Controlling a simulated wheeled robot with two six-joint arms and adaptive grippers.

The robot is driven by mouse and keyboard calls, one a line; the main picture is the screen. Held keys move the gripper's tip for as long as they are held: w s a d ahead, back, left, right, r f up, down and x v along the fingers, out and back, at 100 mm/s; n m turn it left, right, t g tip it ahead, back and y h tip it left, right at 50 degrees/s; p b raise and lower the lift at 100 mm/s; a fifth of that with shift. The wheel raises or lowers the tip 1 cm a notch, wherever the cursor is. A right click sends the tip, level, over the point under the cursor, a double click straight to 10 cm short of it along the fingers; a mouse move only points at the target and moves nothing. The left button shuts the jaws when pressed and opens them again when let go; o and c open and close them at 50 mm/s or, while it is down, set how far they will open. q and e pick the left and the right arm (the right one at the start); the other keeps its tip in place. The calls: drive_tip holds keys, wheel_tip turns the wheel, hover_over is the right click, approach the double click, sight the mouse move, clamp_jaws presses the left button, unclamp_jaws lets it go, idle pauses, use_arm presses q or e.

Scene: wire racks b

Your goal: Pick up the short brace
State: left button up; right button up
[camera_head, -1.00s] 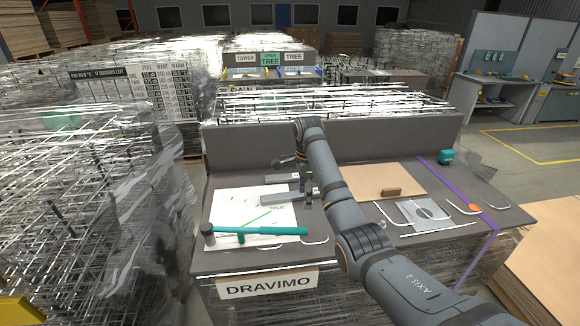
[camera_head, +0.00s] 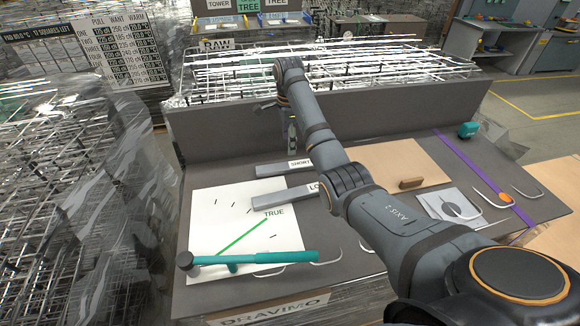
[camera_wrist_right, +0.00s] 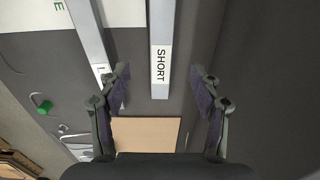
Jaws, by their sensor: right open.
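The short brace (camera_head: 268,169) is a grey bar with a white SHORT label at its right end, lying on the grey bench. In the right wrist view the short brace (camera_wrist_right: 161,25) runs down from the top, its labelled end between the lines of my fingers. The long brace (camera_head: 270,197) lies parallel, nearer the front, its label partly hidden by my arm; it also shows in the wrist view (camera_wrist_right: 88,35), by the left finger. My right gripper (camera_wrist_right: 160,73) is open and empty above the SHORT end. In the head view my right gripper (camera_head: 293,143) hangs beside that label. My left gripper is out of view.
A wooden board (camera_head: 385,160) with a brown block (camera_head: 411,183) is at the right. A raised grey panel (camera_head: 225,130) stands along the bench's back.

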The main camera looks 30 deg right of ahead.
drive_tip(key=b, duration=0.2)
hover_over(287, 165)
drive_tip(key=f, duration=0.4)
drive_tip(key=shift+s+d, duration=0.1)
drive_tip(key=shift+d, duration=0.2)
drive_tip(key=shift+f+b, duration=0.3)
drive_tip(key=shift+f, duration=0.3)
drive_tip(key=shift+a+f+p, duration=0.25)
drive_tip(key=shift+f+p, duration=0.25)
drive_tip(key=shift+p, duration=0.35)
wheel_tip(287, 165, down, 4)
drive_tip(key=shift+a+r+p, duration=0.1)
drive_tip(key=shift+r+p, duration=0.1)
drive_tip(key=shift+p, duration=0.3)
drive_tip(key=shift+f, duration=0.15)
drive_tip(key=c, duration=1.3)
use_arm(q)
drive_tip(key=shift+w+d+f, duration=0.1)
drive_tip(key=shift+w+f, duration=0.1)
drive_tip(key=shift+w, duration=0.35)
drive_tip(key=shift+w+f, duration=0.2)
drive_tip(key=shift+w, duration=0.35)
use_arm(e)
clamp_jaws()
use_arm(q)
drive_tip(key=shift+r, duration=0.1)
